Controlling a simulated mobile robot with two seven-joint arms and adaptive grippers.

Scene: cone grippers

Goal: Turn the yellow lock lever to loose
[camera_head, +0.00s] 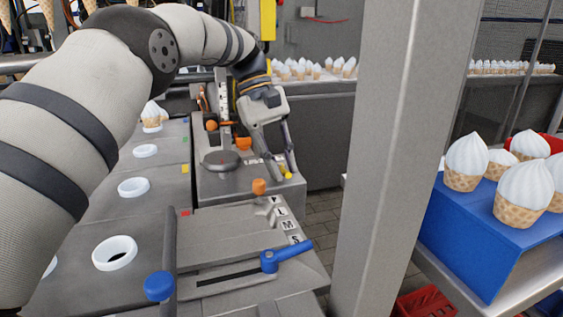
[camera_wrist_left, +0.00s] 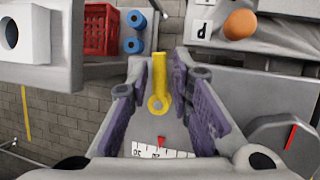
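The yellow lock lever (camera_head: 286,172) is at the front right corner of the grey station that carries a round dark disc. In the left wrist view the lever (camera_wrist_left: 159,72) points up the picture from a round yellow hub. My left gripper (camera_head: 282,158) reaches down over this corner. In the left wrist view its two purple-padded fingers (camera_wrist_left: 160,75) stand on either side of the lever, with gaps between pads and lever. It is open, and nothing is held. My right gripper is not in view.
A post with an orange knob (camera_head: 259,187) and a slotted plate with a blue handle (camera_head: 286,254) are nearer. A numbered scale with a red pointer (camera_wrist_left: 162,141) lies below the lever hub. A thick grey pillar (camera_head: 385,150) stands to the right, before a blue cone tray (camera_head: 480,235).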

